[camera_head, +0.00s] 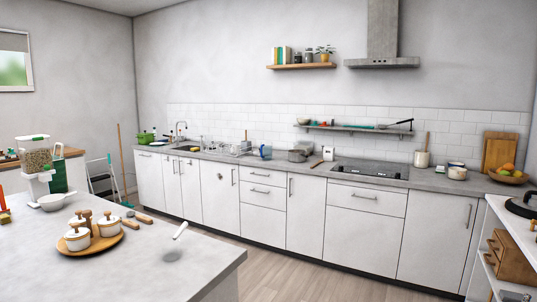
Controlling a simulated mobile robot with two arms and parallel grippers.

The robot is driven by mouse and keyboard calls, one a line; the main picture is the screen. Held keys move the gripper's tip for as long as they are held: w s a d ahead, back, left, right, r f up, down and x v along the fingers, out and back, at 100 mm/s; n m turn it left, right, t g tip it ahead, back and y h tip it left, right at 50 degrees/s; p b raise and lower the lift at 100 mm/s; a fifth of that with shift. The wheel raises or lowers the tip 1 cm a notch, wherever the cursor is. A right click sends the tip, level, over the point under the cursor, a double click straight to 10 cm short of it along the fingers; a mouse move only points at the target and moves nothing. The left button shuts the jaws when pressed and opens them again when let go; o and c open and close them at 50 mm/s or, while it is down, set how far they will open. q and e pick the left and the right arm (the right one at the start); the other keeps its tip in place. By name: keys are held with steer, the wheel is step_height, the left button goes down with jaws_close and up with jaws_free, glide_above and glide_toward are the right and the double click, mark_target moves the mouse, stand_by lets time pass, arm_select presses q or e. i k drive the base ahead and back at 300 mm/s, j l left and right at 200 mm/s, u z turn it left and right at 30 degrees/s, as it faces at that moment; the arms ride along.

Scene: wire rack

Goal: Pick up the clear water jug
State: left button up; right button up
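A small clear, blue-tinted vessel with a blue handle (265,152) stands on the back counter, just right of the wire rack (235,148). It looks like the clear water jug, but it is too small to be certain. It appears upright. Neither of my grippers is in view.
A grey island worktop (205,262) fills the near left, with white lidded pots on a round wooden tray (72,246). Wooden floor (290,272) lies open between island and counter. Right of the jug are a grey pot (299,155) and a black hob (370,170).

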mark_target(266, 147)
steer(key=i+l+z, duration=0.35)
steer(key=i+z, duration=0.15)
steer(key=i, duration=0.45)
steer(key=i+z, duration=0.5)
steer(key=i, duration=0.5)
steer(key=i+u, duration=0.25)
steer(key=i, duration=0.25)
steer(key=i+u, duration=0.25)
steer(key=i, duration=0.25)
steer(key=i+l+u, duration=0.1)
steer(key=i+u, duration=0.2)
steer(key=i, duration=0.2)
steer(key=i+l+u, duration=0.25)
steer(key=i, duration=0.25)
steer(key=i+j+u, duration=0.15)
steer(key=i+u, duration=0.15)
steer(key=i, duration=0.25)
steer(key=i+u, duration=0.35)
steer(key=i, duration=0.15)
